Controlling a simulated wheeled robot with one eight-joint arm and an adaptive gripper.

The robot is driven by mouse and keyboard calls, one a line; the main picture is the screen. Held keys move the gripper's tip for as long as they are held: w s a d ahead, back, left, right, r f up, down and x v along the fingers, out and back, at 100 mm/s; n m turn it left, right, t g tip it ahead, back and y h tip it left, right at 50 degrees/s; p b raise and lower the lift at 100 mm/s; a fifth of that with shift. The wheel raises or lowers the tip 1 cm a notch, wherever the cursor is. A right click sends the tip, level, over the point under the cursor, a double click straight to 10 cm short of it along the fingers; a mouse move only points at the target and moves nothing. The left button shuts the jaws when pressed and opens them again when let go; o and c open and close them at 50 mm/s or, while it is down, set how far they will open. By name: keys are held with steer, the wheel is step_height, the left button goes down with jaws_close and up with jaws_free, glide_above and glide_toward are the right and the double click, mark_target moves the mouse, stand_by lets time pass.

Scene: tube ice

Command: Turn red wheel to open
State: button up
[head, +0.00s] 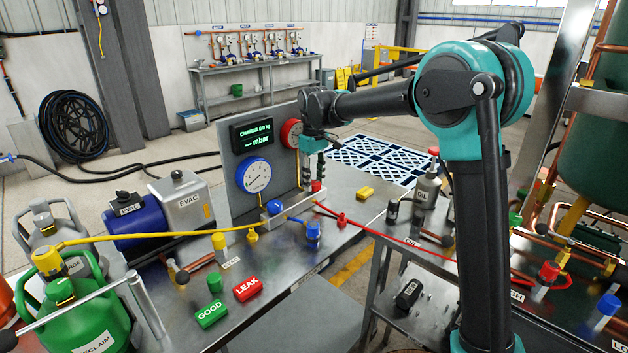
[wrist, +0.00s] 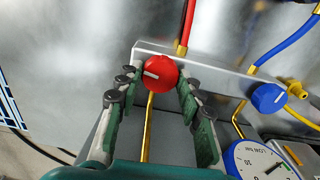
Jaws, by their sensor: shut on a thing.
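The red wheel (wrist: 160,73) is a round red knob with a white mark on its face, on the end of a grey manifold bar (wrist: 212,68). In the wrist view my gripper (wrist: 158,80) has its two green-padded fingers on either side of the knob, shut on it. The white mark lies nearly level, tilted slightly. In the head view my gripper (head: 314,178) reaches down at the manifold's right end, and the red wheel (head: 316,186) shows just below the fingers. A blue knob (wrist: 269,97) sits on the same bar, also visible in the head view (head: 274,207).
A panel holds a blue gauge (head: 258,175), a red gauge (head: 292,133) and a green-lit display (head: 257,133). Red, blue and yellow hoses run from the manifold. A yellow block (head: 365,193), GOOD (head: 212,314) and LEAK (head: 248,288) blocks lie on the bench.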

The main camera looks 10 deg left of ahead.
mark_target(314, 183)
steer(key=n, duration=0.5)
steer(key=shift+n, duration=0.3)
stand_by(0.5)
steer(key=o, duration=1.2)
steer(key=shift+c, duration=0.2)
steer(key=shift+r, duration=0.1)
step_height(314, 183, up, 12)
steer(key=shift+s, duration=0.1)
